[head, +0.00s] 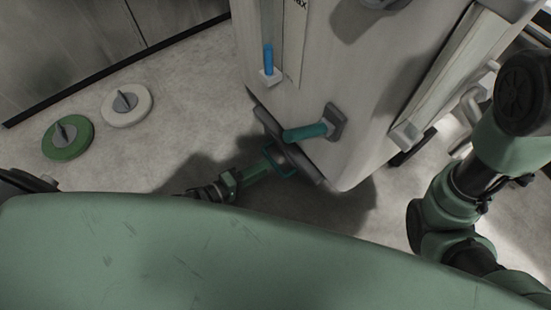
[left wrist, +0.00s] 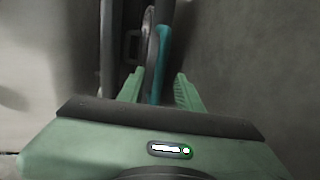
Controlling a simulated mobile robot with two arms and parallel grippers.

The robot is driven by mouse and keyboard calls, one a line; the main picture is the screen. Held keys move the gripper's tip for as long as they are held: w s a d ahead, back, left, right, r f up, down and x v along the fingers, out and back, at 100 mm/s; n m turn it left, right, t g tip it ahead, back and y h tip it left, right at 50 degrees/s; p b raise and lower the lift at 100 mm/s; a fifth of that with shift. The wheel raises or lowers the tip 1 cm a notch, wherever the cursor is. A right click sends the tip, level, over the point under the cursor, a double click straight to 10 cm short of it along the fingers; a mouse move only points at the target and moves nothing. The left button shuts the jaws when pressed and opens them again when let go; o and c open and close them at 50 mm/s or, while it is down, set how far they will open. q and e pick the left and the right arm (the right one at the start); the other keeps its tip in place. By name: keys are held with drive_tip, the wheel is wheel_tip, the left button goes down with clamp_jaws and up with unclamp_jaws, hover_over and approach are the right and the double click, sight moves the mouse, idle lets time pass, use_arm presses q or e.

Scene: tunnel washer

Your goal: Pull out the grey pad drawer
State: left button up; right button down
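The white cabinet (head: 290,95) stands upright in the head view. A dark grey panel (head: 266,122) along its lower left edge appears to be the pad drawer's front. My left gripper (head: 281,160) is low beside this edge. In the left wrist view its two green fingers (left wrist: 160,80) are apart, with a teal bar (left wrist: 164,45) and a grey curved part (left wrist: 149,45) showing between or just beyond them. Gaps show beside the bar, and I cannot tell whether a finger touches it. My right arm is at the right; its gripper is out of view.
A teal lever (head: 305,132) on a grey mount sticks out of the cabinet just above my left gripper. A blue gauge (head: 268,60) is higher up. A green disc (head: 75,145) and a white disc (head: 140,112) lie on the floor at left, with clear floor around them.

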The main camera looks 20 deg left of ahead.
sight(274, 162)
use_arm(q)
drive_tip(key=b+x, duration=0.1)
drive_tip(key=x, duration=0.3)
drive_tip(key=shift+f+b, duration=0.15)
drive_tip(key=shift+b, duration=0.25)
drive_tip(key=shift+w+d, duration=0.4)
drive_tip(key=shift+w, duration=0.1)
clamp_jaws()
idle(0.6)
